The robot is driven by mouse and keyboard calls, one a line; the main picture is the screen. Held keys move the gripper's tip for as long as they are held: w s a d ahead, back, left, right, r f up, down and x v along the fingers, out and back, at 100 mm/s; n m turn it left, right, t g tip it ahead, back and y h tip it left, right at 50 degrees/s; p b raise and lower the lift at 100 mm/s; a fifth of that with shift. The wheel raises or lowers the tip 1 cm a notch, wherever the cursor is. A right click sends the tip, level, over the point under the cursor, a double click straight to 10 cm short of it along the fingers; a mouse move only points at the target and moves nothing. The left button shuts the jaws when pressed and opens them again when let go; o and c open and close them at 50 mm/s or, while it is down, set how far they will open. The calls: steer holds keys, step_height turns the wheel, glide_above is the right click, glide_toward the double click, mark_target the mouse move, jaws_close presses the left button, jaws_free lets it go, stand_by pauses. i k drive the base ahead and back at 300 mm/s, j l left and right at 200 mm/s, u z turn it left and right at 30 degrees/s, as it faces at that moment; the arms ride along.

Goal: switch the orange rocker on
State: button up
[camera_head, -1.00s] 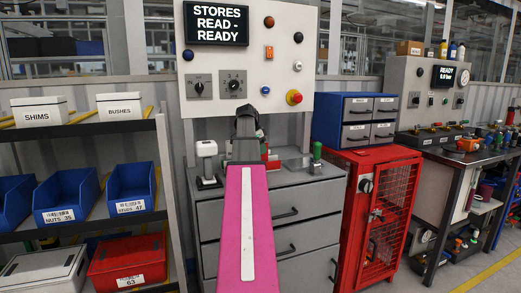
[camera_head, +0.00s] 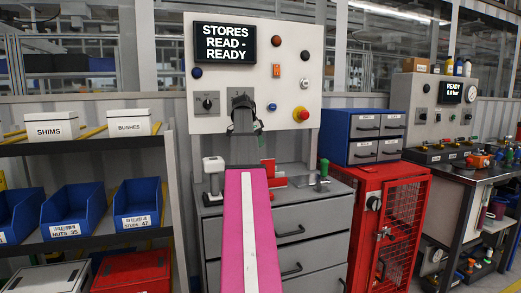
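The orange rocker (camera_head: 276,71) is a small upright rectangle on the pale control panel (camera_head: 220,122), below the display reading "STORES READ - READY" (camera_head: 225,42). It is in plain view, but too small to tell which way it is tipped. My gripper (camera_head: 244,104) is dark and shows at the far end of my pink arm, in front of the panel's lower middle. In the picture it is below and left of the rocker and overlaps a dial. Its fingers are too small and foreshortened to read, and its distance from the panel is unclear.
Near the rocker are a dark button (camera_head: 305,56), a pale button (camera_head: 304,85), a blue button (camera_head: 272,107) and a red emergency stop (camera_head: 301,115). Below is a grey drawer cabinet (camera_head: 325,218). A red cage cabinet (camera_head: 360,185) stands right, a bin shelf (camera_head: 95,143) left.

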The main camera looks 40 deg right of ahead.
mark_target(276, 67)
steer(key=z, duration=1.45)
